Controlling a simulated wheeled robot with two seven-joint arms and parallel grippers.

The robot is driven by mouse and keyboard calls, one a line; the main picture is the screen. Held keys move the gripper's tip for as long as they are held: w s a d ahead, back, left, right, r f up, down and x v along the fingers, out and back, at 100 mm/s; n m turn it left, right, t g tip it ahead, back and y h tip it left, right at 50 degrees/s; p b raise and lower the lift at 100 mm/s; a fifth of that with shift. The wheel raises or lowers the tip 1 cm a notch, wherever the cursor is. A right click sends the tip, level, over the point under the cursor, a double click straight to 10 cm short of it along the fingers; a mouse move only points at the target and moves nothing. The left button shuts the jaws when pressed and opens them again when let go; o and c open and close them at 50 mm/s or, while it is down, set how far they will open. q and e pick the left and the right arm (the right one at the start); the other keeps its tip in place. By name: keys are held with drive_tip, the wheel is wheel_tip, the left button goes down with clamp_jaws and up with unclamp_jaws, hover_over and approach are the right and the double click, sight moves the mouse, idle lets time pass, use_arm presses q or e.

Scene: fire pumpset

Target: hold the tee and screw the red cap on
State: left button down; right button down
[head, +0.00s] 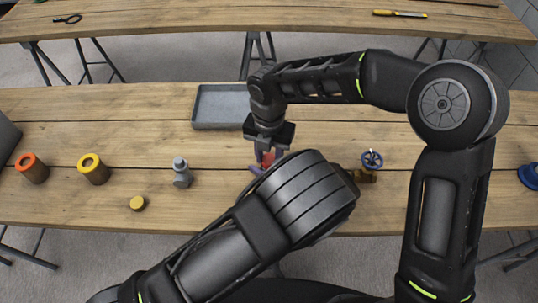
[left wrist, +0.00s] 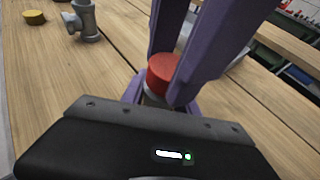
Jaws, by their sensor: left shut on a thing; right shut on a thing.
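The red cap (left wrist: 162,70) sits on top of a grey fitting, the tee (left wrist: 154,99), of which only a small part shows in the left wrist view. My right gripper (head: 268,157) reaches down from above with its purple fingers shut on the red cap, which also shows in the head view (head: 268,160). My left gripper (left wrist: 160,106) is shut on the tee below the cap. In the head view my left forearm and wrist hide most of the tee. The cap looks upright; whether its thread is engaged cannot be seen.
A grey tray (head: 222,106) lies behind. To the left stand an orange ring-topped part (head: 32,169), a yellow one (head: 93,169), a grey fitting (head: 181,173) and a small yellow cap (head: 137,203). A brass valve with a blue handwheel (head: 372,160) is close right of my left wrist.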

drive_tip(key=m, duration=0.5)
drive_tip(key=shift+m, duration=0.3)
drive_tip(key=m, duration=0.5)
drive_tip(key=shift+m, duration=0.3)
drive_tip(key=m, duration=0.5)
drive_tip(key=shift+m, duration=0.3)
drive_tip(key=m, duration=1.3)
drive_tip(key=shift+m, duration=0.4)
drive_tip(key=m, duration=0.5)
drive_tip(key=shift+f+m, duration=0.1)
drive_tip(key=shift+m, duration=0.3)
drive_tip(key=m, duration=0.5)
